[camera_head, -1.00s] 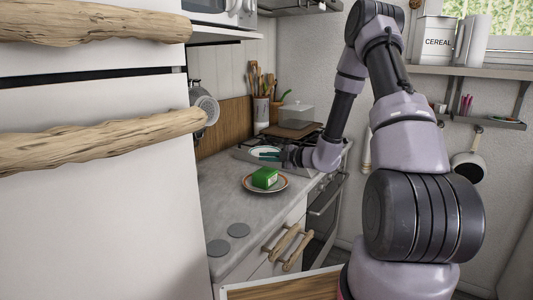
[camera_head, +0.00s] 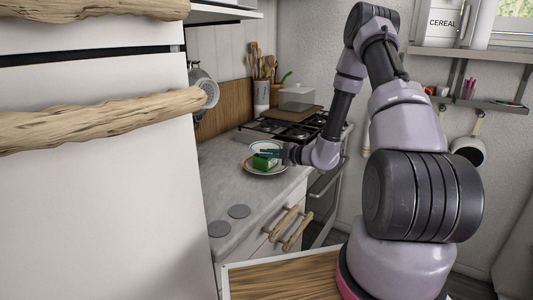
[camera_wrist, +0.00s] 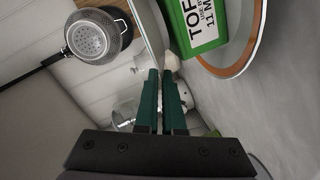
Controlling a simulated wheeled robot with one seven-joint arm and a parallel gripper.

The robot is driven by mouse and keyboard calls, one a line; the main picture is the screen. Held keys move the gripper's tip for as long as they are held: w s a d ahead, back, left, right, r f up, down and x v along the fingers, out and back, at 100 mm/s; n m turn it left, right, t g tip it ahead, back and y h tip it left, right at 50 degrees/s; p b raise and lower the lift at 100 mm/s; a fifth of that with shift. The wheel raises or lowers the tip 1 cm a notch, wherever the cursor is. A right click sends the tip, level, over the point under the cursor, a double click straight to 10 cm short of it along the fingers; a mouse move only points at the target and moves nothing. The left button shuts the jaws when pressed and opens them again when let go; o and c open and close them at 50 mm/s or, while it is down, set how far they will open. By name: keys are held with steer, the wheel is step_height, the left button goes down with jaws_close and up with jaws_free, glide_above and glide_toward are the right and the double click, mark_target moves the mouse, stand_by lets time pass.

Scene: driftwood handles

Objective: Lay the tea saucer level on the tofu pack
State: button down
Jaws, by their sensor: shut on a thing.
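The tofu pack (camera_head: 264,163), a green block, sits on an orange-rimmed plate (camera_head: 277,171) on the counter. In the wrist view, the lettered pack (camera_wrist: 205,28) and plate (camera_wrist: 240,62) are at the upper right. The tea saucer (camera_head: 263,145) is white with a teal rim. My gripper (camera_head: 268,153) is shut on its edge and holds it close to the pack, seemingly above it. The wrist view shows the dark green fingers (camera_wrist: 161,98) together, with the saucer (camera_wrist: 152,38) as a thin edge-on strip beside the pack. Whether saucer and pack touch cannot be told.
The stove (camera_head: 290,129) stands behind, bearing a brown board with a clear box (camera_head: 297,97). A utensil holder (camera_head: 261,95) is at the back wall. A tall white cabinet (camera_head: 95,200) borders the left.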

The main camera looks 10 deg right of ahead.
steer(key=c, duration=0.9)
jaws_free()
steer(key=shift+c, duration=0.2)
steer(key=v, duration=1)
steer(key=s+a+r+n+g, duration=0.4)
steer(key=s+r+n, duration=0.3)
steer(key=n, duration=0.5)
steer(key=s+a+r+n+g, duration=0.5)
steer(key=s+r+n, duration=0.1)
steer(key=r+n, duration=0.45)
steer(key=s+d+r+n+t+h, duration=0.2)
steer(key=s+d+r+n+h, duration=0.2)
steer(key=n, duration=0.8)
steer(key=s+d+r+n+t+h, duration=0.3)
steer(key=s+r+n+h, duration=0.2)
steer(key=s+r+n, duration=0.3)
steer(key=s+n, duration=0.1)
steer(key=n, duration=0.2)
steer(key=shift+d+r+n, duration=0.35)
steer(key=shift+d+r, duration=0.05)
